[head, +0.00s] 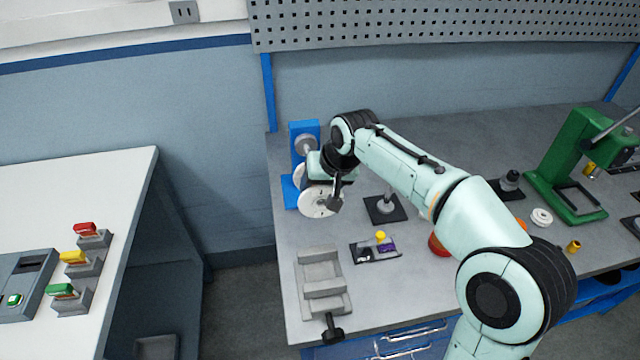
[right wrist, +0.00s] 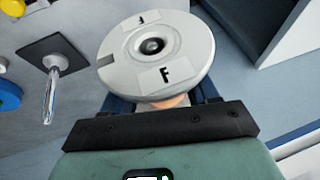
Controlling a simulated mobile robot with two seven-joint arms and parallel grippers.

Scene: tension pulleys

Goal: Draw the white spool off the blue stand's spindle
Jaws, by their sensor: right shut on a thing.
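The white spool (head: 318,203) is in front of the blue stand (head: 304,129), at the left end of the grey bench. My right gripper (head: 328,186) is shut on the spool, behind its near flange. In the right wrist view the spool's round face (right wrist: 158,75) fills the top middle, with "F" labels and a dark centre hole; my right gripper (right wrist: 162,100) is below it. The stand's grey round hub (head: 305,145) and a short piece of spindle show above the spool. My arm and the spool hide the rest, so I cannot tell whether the spool is still on the spindle. My left gripper is not in view.
A black plate with an upright post (head: 384,208) stands right of the spool; it also shows in the right wrist view (right wrist: 50,85). A grey fixture (head: 322,283) and a small dark tray (head: 375,251) lie in front. A green press (head: 568,165) stands far right.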

